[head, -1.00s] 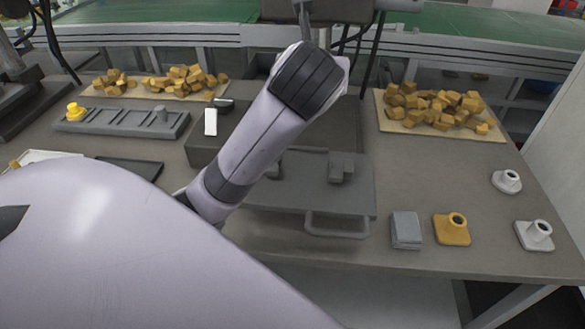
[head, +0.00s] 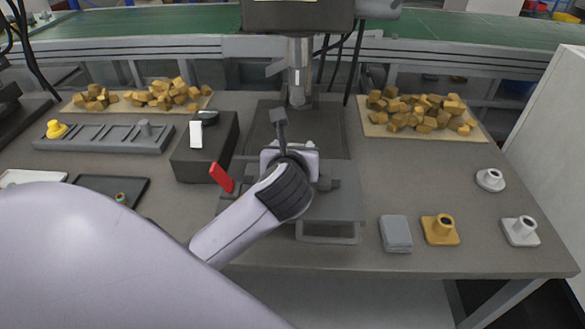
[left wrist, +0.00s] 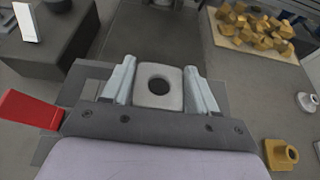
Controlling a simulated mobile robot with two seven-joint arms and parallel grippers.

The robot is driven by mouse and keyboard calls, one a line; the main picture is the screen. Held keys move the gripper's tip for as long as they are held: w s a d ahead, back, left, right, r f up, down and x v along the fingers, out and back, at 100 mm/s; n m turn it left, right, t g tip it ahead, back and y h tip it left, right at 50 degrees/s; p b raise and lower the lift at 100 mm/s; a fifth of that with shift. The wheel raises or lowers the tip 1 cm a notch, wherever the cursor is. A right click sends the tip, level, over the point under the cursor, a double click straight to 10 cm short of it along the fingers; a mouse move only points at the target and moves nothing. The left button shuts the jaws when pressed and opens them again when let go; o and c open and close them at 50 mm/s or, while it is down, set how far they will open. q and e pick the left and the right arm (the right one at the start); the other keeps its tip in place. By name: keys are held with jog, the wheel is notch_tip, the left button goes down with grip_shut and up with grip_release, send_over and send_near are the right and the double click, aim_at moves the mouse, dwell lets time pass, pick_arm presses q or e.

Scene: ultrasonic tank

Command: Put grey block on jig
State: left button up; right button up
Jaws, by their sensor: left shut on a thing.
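The grey block (left wrist: 158,88), a light square piece with a round dark hole, is between the two fingers of my left gripper (left wrist: 160,72), which is shut on it. In the head view my left wrist is over the grey jig plate (head: 340,207) under the press, and the fingers and block are mostly hidden behind it. Part of a dark fixture (head: 327,184) on the plate shows right of the wrist. In the left wrist view grey jig surfaces (left wrist: 90,72) show beside the fingers. I cannot tell whether the block touches the jig. My right gripper is not in view.
A metal press horn (head: 297,85) hangs just behind my wrist. A red handle (head: 222,177) stands left of it. A dark box (head: 205,155) is further left. At right are a grey flat piece (head: 395,233), a yellow part (head: 440,229) and a white part (head: 520,231).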

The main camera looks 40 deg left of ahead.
pick_arm(q)
jog(key=shift+f, duration=2.55)
jog(key=shift+f, duration=0.15)
jog(key=o, duration=1)
jog(key=v, duration=1.2)
